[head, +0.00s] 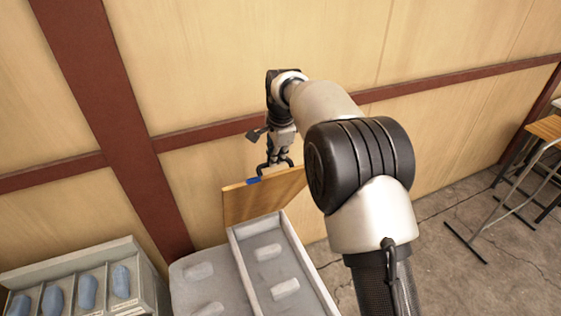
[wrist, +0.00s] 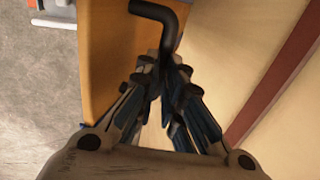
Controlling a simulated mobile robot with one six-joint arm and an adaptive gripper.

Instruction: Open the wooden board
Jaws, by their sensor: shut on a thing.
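The wooden board (head: 262,197) stands raised at the far end of a grey box, with a small blue patch on its top edge. In the wrist view, the board (wrist: 106,58) appears as an orange panel left of the fingers. A black bent handle (wrist: 162,14) shows at the fingertips, beside the board. My gripper (head: 275,165) is at the board's top edge; its fingers (wrist: 168,62) come together on the handle. My arm covers the board's right part in the head view.
The grey box (head: 285,238) has an inner tray with light blocks. A pale divided bin (head: 70,258) holding blue pillow-like pieces stands at the left. A wooden wall with red-brown beams (head: 115,110) rises close behind my gripper. A stool (head: 515,165) stands at right, with bare floor before it.

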